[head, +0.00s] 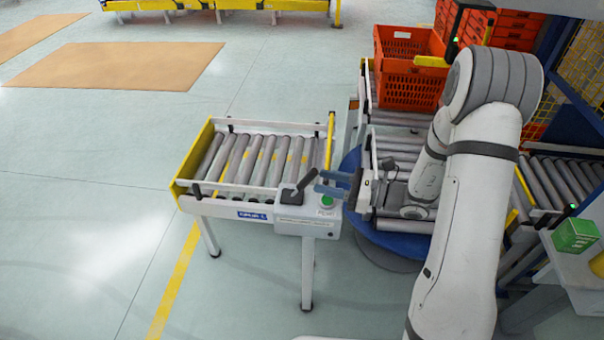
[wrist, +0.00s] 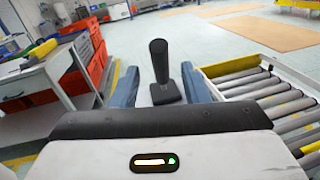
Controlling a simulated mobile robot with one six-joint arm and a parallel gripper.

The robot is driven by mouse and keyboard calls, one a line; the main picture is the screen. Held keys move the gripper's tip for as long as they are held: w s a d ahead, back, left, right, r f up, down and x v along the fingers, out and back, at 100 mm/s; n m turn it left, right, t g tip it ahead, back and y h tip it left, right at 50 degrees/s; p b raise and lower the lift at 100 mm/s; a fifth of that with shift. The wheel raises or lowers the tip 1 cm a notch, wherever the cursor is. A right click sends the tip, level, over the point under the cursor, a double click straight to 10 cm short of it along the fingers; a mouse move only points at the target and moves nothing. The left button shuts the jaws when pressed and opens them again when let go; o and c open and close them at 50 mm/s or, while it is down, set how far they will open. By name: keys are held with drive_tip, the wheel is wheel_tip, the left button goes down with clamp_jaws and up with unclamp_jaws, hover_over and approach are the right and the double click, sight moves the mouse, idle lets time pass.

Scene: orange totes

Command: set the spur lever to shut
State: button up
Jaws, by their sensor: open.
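The spur lever (head: 303,183) is a black handle on a black base, on a grey control box (head: 306,219) at the near right corner of the short roller conveyor. It leans up and to the right in the head view. My gripper (head: 318,181) is open, its two blue fingers pointing left at the lever. In the wrist view the lever (wrist: 159,62) stands between the open fingers (wrist: 159,82), with a gap showing on both sides. I cannot tell whether the handle is as deep as the fingertips.
A green button (head: 326,201) is on the control box beside the lever. Orange totes (head: 408,88) stand on rollers behind my arm. A blue round base (head: 392,243) lies below my arm. The floor at left is clear.

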sight(304, 183)
drive_tip(key=p+x, duration=0.1)
drive_tip(key=x, duration=0.6)
drive_tip(key=shift+c, duration=0.4)
clamp_jaws()
